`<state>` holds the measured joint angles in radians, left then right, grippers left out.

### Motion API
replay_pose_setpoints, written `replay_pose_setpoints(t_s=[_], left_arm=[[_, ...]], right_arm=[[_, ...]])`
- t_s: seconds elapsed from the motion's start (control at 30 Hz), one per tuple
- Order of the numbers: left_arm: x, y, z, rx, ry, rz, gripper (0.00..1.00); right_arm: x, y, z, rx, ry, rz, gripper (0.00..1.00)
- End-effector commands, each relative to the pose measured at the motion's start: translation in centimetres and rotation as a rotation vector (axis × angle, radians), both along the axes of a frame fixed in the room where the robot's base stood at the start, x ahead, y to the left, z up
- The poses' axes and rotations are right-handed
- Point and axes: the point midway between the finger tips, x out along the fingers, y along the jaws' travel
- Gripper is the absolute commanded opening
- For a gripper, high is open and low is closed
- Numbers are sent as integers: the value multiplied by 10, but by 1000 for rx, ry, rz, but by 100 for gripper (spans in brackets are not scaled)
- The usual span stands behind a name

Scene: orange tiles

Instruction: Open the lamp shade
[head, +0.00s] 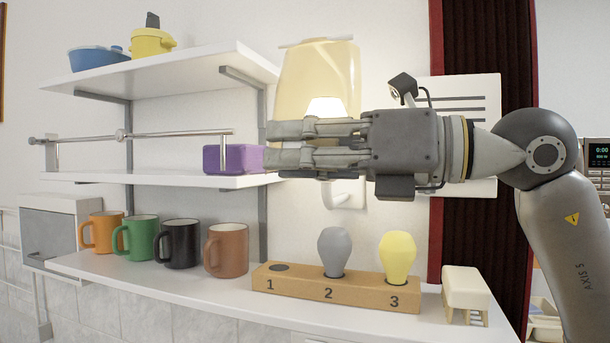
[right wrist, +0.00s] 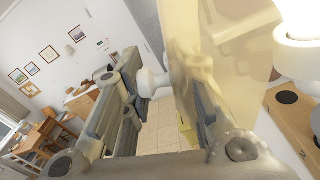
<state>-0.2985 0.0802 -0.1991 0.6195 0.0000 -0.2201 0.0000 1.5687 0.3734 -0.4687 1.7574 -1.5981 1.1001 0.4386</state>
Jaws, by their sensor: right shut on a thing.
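The lamp with its cream translucent shade (head: 315,68) is on the wall at upper middle. A lit white bulb (head: 326,107) shows at the shade's lower part, above my fingers. My right gripper (head: 272,145) reaches in from the right, in front of the lamp, and hides part of it. In the right wrist view the cream shade (right wrist: 240,75) fills the right of centre, with a white knob (right wrist: 152,83) between my fingers. The gripper is shut on the shade by this knob. The white lamp socket (right wrist: 300,52) is at the upper right. My left gripper is not in view.
Below, a wooden block (head: 300,288) holds a grey bulb (head: 334,250) in hole 2 and a yellow bulb (head: 397,257) in hole 3; hole 1 is empty. Several mugs (head: 178,244) stand left. A purple box (head: 232,158) sits on the middle shelf (head: 130,178), near my fingertips.

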Motion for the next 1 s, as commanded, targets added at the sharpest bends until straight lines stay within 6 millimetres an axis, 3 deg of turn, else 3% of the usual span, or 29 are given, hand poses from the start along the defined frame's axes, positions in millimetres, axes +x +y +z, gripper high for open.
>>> replay_pose_setpoints(t_s=[0.2,0.5,1.0], left_arm=[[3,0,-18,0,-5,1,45],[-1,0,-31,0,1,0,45],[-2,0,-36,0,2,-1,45]], right_arm=[[-33,7,14,59,167,1,0],[-63,17,46,150,439,0,0],[-91,25,115,302,890,2,0]])
